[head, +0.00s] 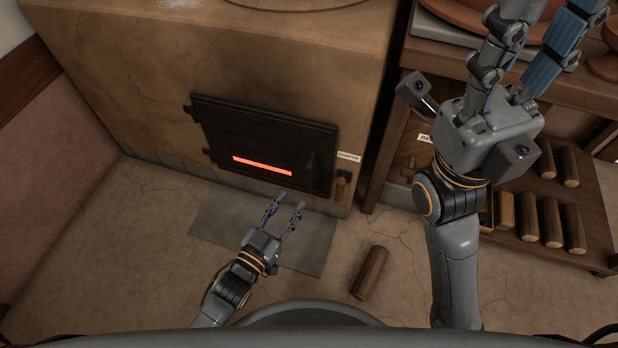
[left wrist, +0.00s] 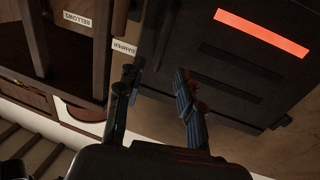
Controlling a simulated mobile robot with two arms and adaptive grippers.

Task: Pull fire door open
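The fire door (head: 265,140) is a dark, roughly rectangular panel set in the front of a tan plastered oven (head: 225,50). It looks closed, with a glowing red slot (head: 262,165) in it. The door also fills the upper right of the left wrist view (left wrist: 235,65). My right gripper (head: 549,15) is open and empty, raised over the shelf unit at the right.
A label reading DAMPER (head: 349,156) is right of the door, above a small wooden knob (head: 340,188). A grey plate (head: 225,235) lies on the floor before the oven. A log (head: 371,273) lies near it. The wooden shelf (head: 590,225) holds several logs.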

